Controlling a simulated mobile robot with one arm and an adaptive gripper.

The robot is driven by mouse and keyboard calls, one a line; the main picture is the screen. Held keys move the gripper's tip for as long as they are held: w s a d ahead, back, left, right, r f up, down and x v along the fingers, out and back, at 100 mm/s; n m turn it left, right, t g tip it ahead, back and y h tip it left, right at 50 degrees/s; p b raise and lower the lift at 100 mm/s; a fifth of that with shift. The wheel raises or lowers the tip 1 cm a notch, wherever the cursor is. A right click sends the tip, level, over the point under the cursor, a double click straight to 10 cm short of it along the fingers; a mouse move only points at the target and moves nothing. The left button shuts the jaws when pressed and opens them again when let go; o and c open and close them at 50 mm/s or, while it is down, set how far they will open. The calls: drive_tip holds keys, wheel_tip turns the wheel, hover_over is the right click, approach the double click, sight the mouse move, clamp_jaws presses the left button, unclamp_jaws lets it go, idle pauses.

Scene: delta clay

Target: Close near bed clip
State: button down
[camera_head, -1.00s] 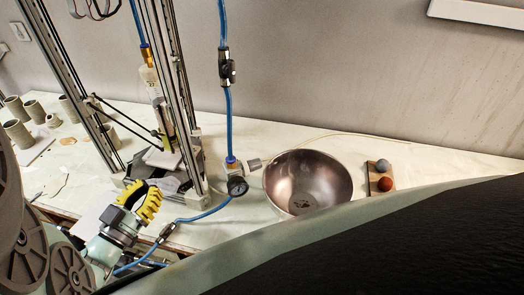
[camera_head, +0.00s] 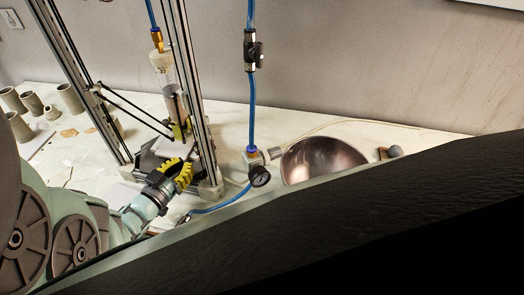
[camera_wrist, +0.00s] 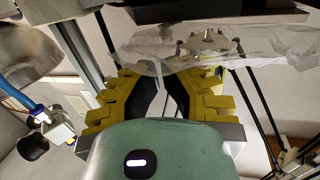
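A light, flat bed plate (camera_head: 167,147) shows low between the columns, partly behind my gripper. I cannot make out the near bed clip for certain. My gripper (camera_head: 178,167), with yellow ribbed fingers, is at the near side of the printer base, close to the bed. A clear, glossy sheet-like part (camera_wrist: 150,45) with small metal pieces (camera_wrist: 210,43) lies beyond the fingertips.
A metal bowl (camera_head: 322,160) is farther right. Several clay cups (camera_head: 30,103) stand at the left. Printer columns flank my gripper closely.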

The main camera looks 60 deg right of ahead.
sight(197, 147)
drive_tip(key=d, duration=0.3)
drive_tip(key=d+b, duration=0.1)
drive_tip(key=d, duration=0.1)
drive_tip(key=shift+w, duration=0.3)
drive_tip(key=shift+s+n+t+p, duration=0.15)
drive_tip(key=shift+n+t+p, duration=0.35)
drive_tip(key=shift+t+p, duration=0.25)
drive_tip(key=shift+s+d+n+t, duration=0.2)
drive_tip(key=shift+d+n+t, duration=0.1)
drive_tip(key=shift+d+t, duration=0.15)
drive_tip(key=shift+a, duration=0.1)
